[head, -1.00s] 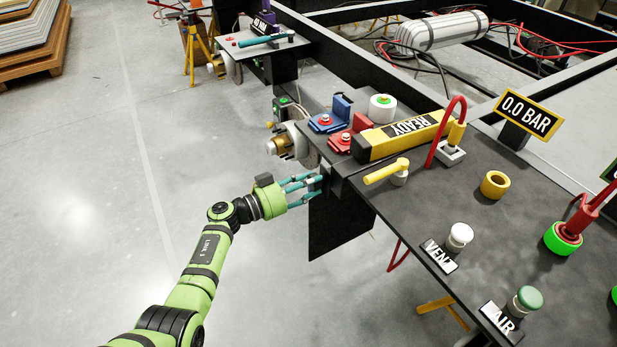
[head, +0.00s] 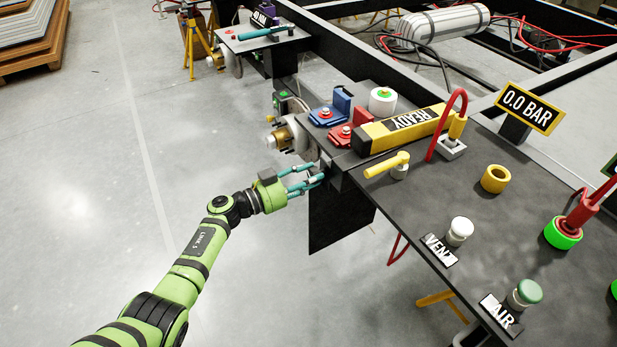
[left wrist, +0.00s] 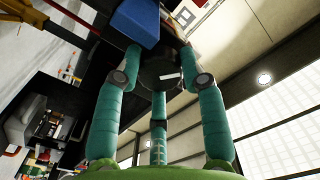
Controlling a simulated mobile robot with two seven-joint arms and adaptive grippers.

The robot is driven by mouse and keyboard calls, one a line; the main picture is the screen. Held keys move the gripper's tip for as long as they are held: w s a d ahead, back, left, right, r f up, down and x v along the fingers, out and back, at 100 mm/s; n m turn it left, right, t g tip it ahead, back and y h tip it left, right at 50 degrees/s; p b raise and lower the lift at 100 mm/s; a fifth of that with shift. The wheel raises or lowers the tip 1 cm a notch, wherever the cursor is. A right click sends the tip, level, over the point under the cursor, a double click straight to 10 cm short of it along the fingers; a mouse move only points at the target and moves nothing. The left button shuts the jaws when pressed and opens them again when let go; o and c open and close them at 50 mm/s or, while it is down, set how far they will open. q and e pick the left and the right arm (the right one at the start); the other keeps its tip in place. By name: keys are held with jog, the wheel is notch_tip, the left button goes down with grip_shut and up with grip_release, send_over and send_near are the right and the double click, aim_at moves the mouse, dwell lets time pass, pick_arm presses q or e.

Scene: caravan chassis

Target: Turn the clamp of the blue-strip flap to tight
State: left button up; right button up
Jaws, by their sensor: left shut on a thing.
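My left gripper (head: 318,181) reaches the near left edge of the dark bench, beside the top of a hanging black flap (head: 340,217). In the left wrist view its teal fingers (left wrist: 160,85) are closed around a dark round knob (left wrist: 160,68) with a white mark, apparently the clamp. A blue block (left wrist: 135,22) shows just beyond the knob; I cannot tell whether it is the flap's blue strip. In the head view the fingers and bench edge hide the clamp. My right gripper is not in view.
On the bench stand a yellow READY block (head: 405,130), a yellow lever (head: 387,166), blue (head: 328,116) and red (head: 345,135) brackets, and VENT (head: 459,231) and AIR (head: 526,293) buttons. A sign reads 0.0 BAR (head: 530,107).

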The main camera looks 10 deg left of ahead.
pick_arm(q)
jog(key=shift+w+r, duration=0.1)
jog(key=shift+r, duration=0.35)
jog(key=o, duration=1.1)
jog(key=shift+o, duration=0.2)
jog(key=shift+d+f, duration=0.1)
jog(key=shift+f, duration=0.05)
jog(key=v, duration=1.2)
